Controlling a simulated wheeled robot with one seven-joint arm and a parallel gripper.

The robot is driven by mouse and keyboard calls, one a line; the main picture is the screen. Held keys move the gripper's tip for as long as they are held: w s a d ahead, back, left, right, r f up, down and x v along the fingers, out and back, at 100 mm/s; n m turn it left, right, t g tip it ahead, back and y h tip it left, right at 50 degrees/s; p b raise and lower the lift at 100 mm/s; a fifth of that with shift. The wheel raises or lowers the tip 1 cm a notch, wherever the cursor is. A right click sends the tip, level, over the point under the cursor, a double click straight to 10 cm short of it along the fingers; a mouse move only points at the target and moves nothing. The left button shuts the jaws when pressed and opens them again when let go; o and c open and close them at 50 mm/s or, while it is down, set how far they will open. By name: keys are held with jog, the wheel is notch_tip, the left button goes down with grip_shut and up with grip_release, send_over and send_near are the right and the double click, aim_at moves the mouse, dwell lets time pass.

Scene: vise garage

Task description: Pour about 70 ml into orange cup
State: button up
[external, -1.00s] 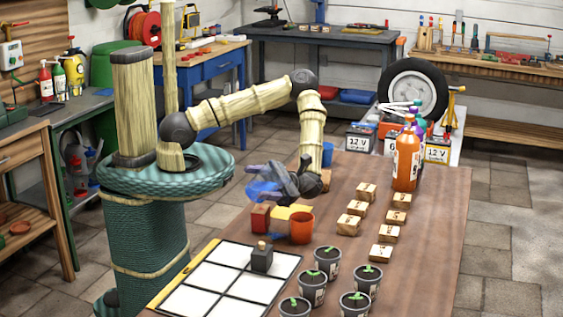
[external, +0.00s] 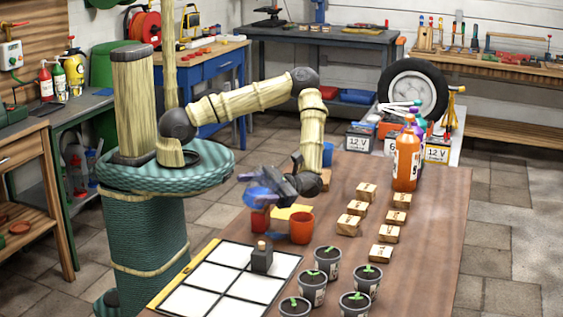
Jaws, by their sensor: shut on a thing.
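The orange cup (external: 301,230) stands upright on the wooden table, near its left edge. My gripper (external: 262,186) is above and to the left of the cup, shut on a blue vessel (external: 264,201). The vessel is held above the table and looks tilted. The gripper's fingers cover part of it, so its mouth and contents cannot be made out. No stream of liquid is visible, and the inside of the cup cannot be read.
A red block (external: 260,222) and a yellow block (external: 284,213) lie close to the cup. A white grid board (external: 205,285) with a dark weight (external: 262,259) is in front.

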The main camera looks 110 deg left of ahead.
aim_at(246, 191)
jog(key=shift+s+r+p, duration=0.1)
jog(key=shift+p, duration=0.2)
dwell(0.4)
jog(key=shift+s+m+y+p, duration=0.3)
jog(key=shift+m+y+p, duration=0.25)
jog(key=shift+m, duration=0.15)
jog(key=shift+s+d+m+y+p, duration=0.15)
jog(key=shift+s+m+y+p, duration=0.25)
jog(key=shift+m+p, duration=0.35)
jog(key=shift+s+f+m+y+p, duration=0.65)
jog(key=shift+f+m+y, duration=0.1)
jog(key=shift+m, duration=0.5)
